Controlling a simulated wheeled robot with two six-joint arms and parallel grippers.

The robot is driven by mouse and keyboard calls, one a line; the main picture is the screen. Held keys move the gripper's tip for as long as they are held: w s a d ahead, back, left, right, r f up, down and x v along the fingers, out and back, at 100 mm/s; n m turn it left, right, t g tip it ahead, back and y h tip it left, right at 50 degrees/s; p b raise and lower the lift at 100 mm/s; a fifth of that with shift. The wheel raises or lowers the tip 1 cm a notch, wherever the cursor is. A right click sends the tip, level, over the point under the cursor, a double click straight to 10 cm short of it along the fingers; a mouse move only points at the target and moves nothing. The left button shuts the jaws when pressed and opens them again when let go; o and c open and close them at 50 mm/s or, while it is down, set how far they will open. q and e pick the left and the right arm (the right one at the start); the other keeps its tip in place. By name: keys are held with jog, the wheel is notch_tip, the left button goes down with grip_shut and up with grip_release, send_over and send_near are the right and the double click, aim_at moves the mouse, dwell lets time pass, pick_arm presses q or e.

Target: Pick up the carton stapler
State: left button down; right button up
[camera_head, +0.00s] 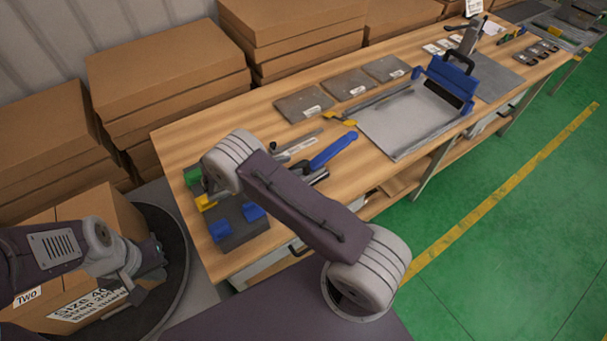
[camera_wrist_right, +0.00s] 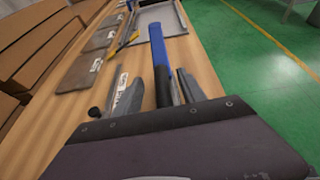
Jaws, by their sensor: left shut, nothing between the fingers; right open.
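A long tool with a blue handle (camera_head: 333,151) and grey metal parts lies on the wooden bench, right of my right arm. It shows lengthwise in the right wrist view (camera_wrist_right: 159,48), its near end partly hidden by my dark arm cover. I cannot tell for sure whether it is the carton stapler.
A dark block with blue blocks (camera_head: 238,228) sits at the bench's near corner, partly under my right arm. Flat grey plates (camera_head: 304,103) and a metal tray (camera_head: 405,125) lie farther along. Stacked cardboard (camera_head: 165,75) lines the wall. Green floor (camera_head: 500,250) is clear at right.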

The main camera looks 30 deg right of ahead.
aim_at(300, 163)
jog(key=d, duration=0.1)
jog(key=d+p, duration=0.1)
jog(key=shift+d+f+p, duration=0.2)
jog(key=shift+d+p, duration=0.1)
jog(key=shift+d, duration=0.05)
jog(key=shift+w+d+f, duration=0.3)
jog(key=shift+d+f, duration=0.35)
jog(key=shift+d, duration=0.25)
jog(key=shift+w+d+f, duration=0.1)
jog(key=shift+a, duration=0.2)
jog(key=c, duration=0.9)
grip_shut()
jog(key=shift+r, duration=0.2)
